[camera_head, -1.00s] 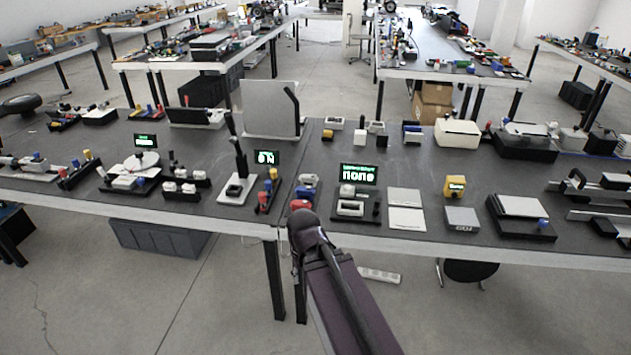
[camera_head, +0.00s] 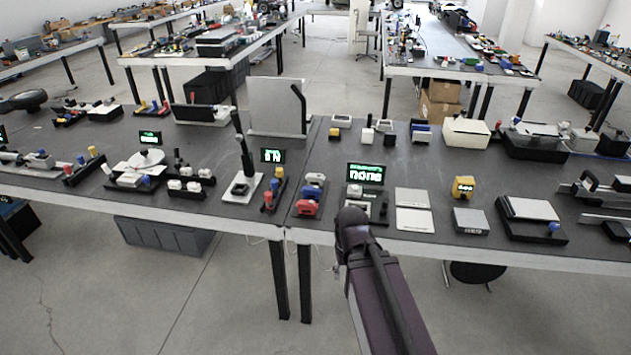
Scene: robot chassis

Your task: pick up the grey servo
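A small grey block (camera_head: 470,221) with a dark label on its front lies near the front edge of the right table. It may be the grey servo, but it is too small here to be sure. Several servo-like blocks, white, blue and red (camera_head: 306,208), stand in a dark holder left of the "none" display (camera_head: 366,174). My purple and black arm reaches up from the bottom right, and its rounded dark joint overlaps the table's front edge. No gripper fingers show, so I cannot see whether anything is held.
White plates (camera_head: 414,220) lie left of the grey block and a yellow box (camera_head: 463,187) stands behind it. A black tray with a white plate (camera_head: 530,208) is to its right. A tall black lever (camera_head: 243,150) rises farther left.

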